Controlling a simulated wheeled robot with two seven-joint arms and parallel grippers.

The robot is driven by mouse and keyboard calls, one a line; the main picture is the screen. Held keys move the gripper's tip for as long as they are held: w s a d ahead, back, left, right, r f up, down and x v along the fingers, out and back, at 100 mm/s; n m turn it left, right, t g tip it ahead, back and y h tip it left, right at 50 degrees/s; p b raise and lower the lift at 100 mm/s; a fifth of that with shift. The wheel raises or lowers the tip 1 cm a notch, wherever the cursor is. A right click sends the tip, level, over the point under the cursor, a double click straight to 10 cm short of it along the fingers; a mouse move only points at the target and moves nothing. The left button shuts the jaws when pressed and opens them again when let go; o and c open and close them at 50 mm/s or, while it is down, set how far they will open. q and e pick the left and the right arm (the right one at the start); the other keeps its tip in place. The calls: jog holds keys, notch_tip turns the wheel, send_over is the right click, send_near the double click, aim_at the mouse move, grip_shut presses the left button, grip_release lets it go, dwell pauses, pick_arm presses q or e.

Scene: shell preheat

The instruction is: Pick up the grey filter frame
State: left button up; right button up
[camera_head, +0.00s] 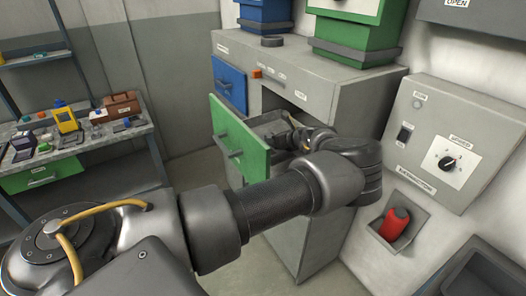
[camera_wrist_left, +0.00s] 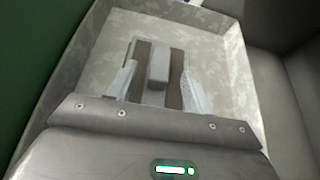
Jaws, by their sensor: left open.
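The grey filter frame (camera_wrist_left: 158,68) lies in an open drawer (camera_wrist_left: 214,50). It shows brown strips and a raised grey block in its middle. My left gripper (camera_wrist_left: 159,76) is open, with one pale finger on each side of the block; I cannot tell whether they touch it. In the head view the left arm reaches across to the green-fronted drawer (camera_head: 238,139), and its gripper (camera_head: 293,139) is at the drawer's opening. The filter frame is not clearly visible there, and the arm covers part of the drawer. My right gripper is not in view.
The drawer belongs to a grey cabinet (camera_head: 345,92), with a blue drawer (camera_head: 230,84) beside it. A wall control box (camera_head: 450,140) and a red object in a recess (camera_head: 394,222) are at the right. A cluttered bench (camera_head: 90,140) stands at the left.

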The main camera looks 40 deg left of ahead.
pick_arm(q)
jog(key=x, duration=0.3)
jog(key=shift+w+f, duration=0.15)
jog(key=shift+w, duration=0.1)
jog(key=shift+s+d, duration=0.1)
jog(key=shift+s, duration=0.05)
jog(key=shift+c, duration=0.3)
jog(key=shift+s, duration=0.1)
jog(key=shift+c, duration=1.2)
grip_shut()
